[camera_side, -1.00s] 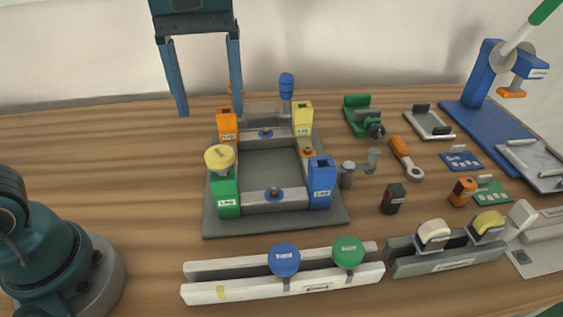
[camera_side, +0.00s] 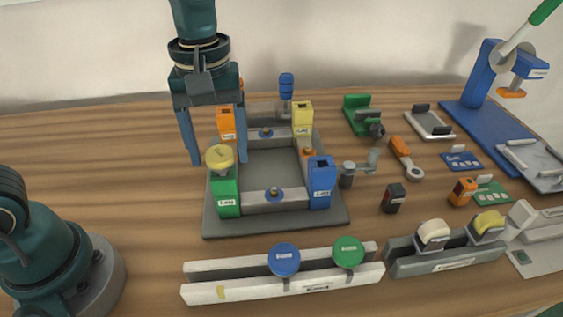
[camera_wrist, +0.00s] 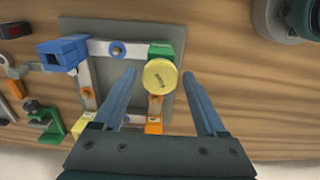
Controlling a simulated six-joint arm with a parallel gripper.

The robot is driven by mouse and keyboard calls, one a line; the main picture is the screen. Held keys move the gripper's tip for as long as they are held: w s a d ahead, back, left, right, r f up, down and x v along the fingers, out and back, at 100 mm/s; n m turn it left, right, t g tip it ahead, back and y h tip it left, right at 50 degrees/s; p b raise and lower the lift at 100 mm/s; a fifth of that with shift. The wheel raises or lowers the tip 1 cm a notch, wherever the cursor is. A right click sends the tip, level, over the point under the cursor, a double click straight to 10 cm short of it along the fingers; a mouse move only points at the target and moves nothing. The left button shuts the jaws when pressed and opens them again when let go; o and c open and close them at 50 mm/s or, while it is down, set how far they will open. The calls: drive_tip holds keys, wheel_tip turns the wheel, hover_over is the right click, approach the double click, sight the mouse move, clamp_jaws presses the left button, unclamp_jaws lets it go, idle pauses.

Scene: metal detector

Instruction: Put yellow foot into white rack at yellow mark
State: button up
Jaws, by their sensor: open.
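The yellow foot (camera_side: 220,157) is a round yellow disc with a small label, on top of the green corner block (camera_side: 225,192) of a square frame. In the wrist view the yellow foot (camera_wrist: 160,77) lies between my two fingers. My gripper (camera_side: 220,163) is open, its fingers pointing down on either side of the foot and slightly behind it, touching nothing that I can see. The white rack (camera_side: 240,287) lies in front of the frame. Its yellow mark (camera_side: 221,292) is near its left end. A blue foot (camera_side: 284,259) and a green foot (camera_side: 348,252) sit in the rack.
The frame rests on a grey plate (camera_side: 222,228), with blue (camera_side: 321,182), yellow (camera_side: 302,117) and orange (camera_side: 226,124) corner blocks. Bare wood lies left of the plate.

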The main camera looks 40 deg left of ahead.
sight(221, 152)
drive_tip(key=c, duration=1)
drive_tip(key=shift+r, duration=2.25)
drive_tip(key=shift+w, duration=0.1)
drive_tip(key=s+d+f+m, duration=0.4)
drive_tip(key=s+d+m, duration=0.2)
drive_tip(key=s+d, duration=0.4)
drive_tip(key=shift+s+a+f, duration=0.1)
drive_tip(key=shift+a+f, duration=0.1)
drive_tip(key=shift+f, duration=0.65)
drive_tip(key=shift+s+a+f, duration=0.1)
drive_tip(key=shift+a+f, duration=0.1)
drive_tip(key=shift+f, duration=0.7)
drive_tip(key=shift+s+a+f, duration=0.1)
drive_tip(key=shift+a+f, duration=0.1)
drive_tip(key=shift+f, duration=0.65)
